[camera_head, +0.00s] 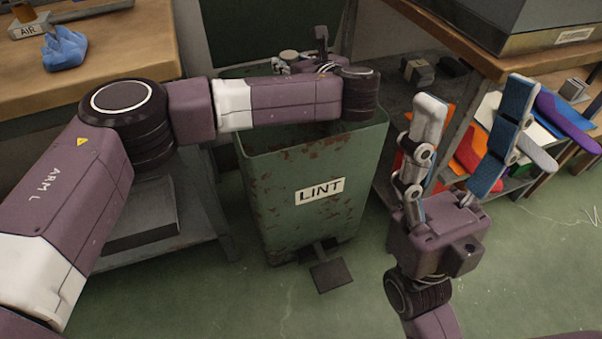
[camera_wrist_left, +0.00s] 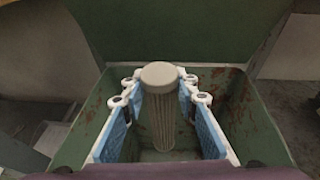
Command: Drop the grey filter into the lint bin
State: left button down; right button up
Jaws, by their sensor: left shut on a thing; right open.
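The grey filter (camera_wrist_left: 160,108) is a ribbed cylinder with a smooth round cap, upright in the left wrist view. My left gripper (camera_wrist_left: 161,92) is shut on it and holds it over the opening of the lint bin (camera_wrist_left: 262,118). In the head view the green, rust-marked lint bin (camera_head: 325,215) has a LINT label and its lid raised. My left gripper (camera_head: 300,62) is at the bin's far side there, partly hidden by my wrist; the filter is hard to make out. My right gripper (camera_head: 470,115) is open and empty, pointing up, right of the bin.
A wooden bench (camera_head: 150,60) with a blue cloth (camera_head: 64,48) stands at the left. At the right, a bench with a grey machine (camera_head: 540,25) stands near a rack of coloured boards (camera_head: 480,140). The bin's pedal (camera_head: 330,275) sticks out in front over open green floor.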

dwell(0.3)
pick_arm(q)
jog(key=c, duration=1.4)
grip_release()
jog(key=shift+c, duration=0.2)
jog(key=shift+s, duration=0.1)
jog(key=v, duration=1.2)
